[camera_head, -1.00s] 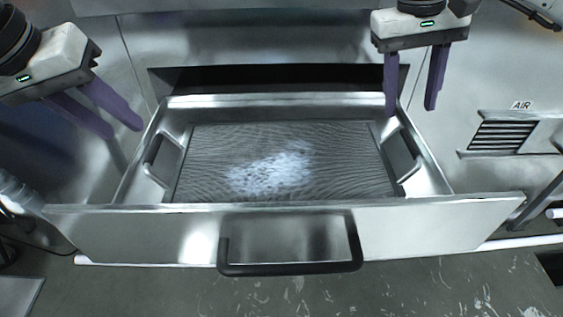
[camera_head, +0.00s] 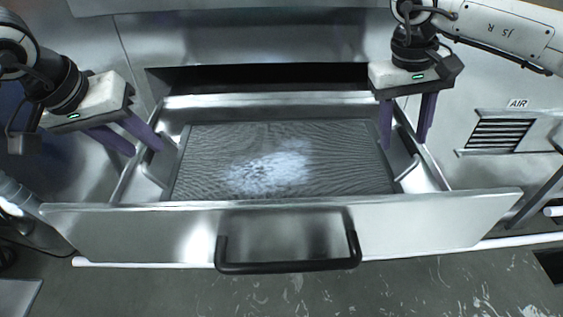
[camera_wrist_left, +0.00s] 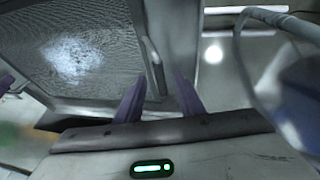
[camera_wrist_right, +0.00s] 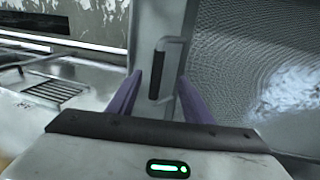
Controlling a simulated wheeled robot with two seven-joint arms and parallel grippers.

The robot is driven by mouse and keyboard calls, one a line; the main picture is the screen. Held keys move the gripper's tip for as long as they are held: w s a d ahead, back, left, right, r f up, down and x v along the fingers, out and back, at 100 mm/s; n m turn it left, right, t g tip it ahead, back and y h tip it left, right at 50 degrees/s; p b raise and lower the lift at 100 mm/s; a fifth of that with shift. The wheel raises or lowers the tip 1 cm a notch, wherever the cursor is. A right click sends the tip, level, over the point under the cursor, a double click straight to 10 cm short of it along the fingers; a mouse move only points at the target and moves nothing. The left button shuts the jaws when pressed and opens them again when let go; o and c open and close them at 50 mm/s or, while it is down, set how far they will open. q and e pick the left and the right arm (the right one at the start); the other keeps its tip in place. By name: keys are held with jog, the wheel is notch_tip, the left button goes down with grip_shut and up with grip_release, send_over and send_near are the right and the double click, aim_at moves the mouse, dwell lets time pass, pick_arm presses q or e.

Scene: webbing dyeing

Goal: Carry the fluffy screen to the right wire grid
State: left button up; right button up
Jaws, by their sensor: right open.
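The fluffy screen (camera_head: 340,160) is a dark mesh with a patch of white fluff near its middle. It lies flat inside the open metal drawer (camera_head: 280,222) and has a handle at each side. My left gripper (camera_head: 145,150) is open and empty above the drawer's left side. In the left wrist view the left handle (camera_wrist_left: 154,66) shows beyond the fingertips, roughly in line with their gap. My right gripper (camera_head: 404,143) is open and empty by the right handle (camera_head: 410,172). In the right wrist view that handle (camera_wrist_right: 157,75) appears between the fingers; contact cannot be told.
The drawer's front has a black pull handle (camera_head: 288,267). The cabinet face (camera_head: 260,40) stands behind the drawer. A vent labelled AIR (camera_head: 496,133) is at the right. No wire grid can be made out in the head view.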

pick_arm(q)
jog(key=shift+x, duration=1.1)
pick_arm(e)
jog(key=shift+d+f, duration=0.25)
jog(key=shift+f, duration=0.75)
pick_arm(q)
grip_shut()
pick_arm(e)
jog(key=c, duration=0.9)
grip_shut()
jog(key=shift+d, duration=0.1)
pick_arm(q)
jog(key=shift+a+r, duration=0.1)
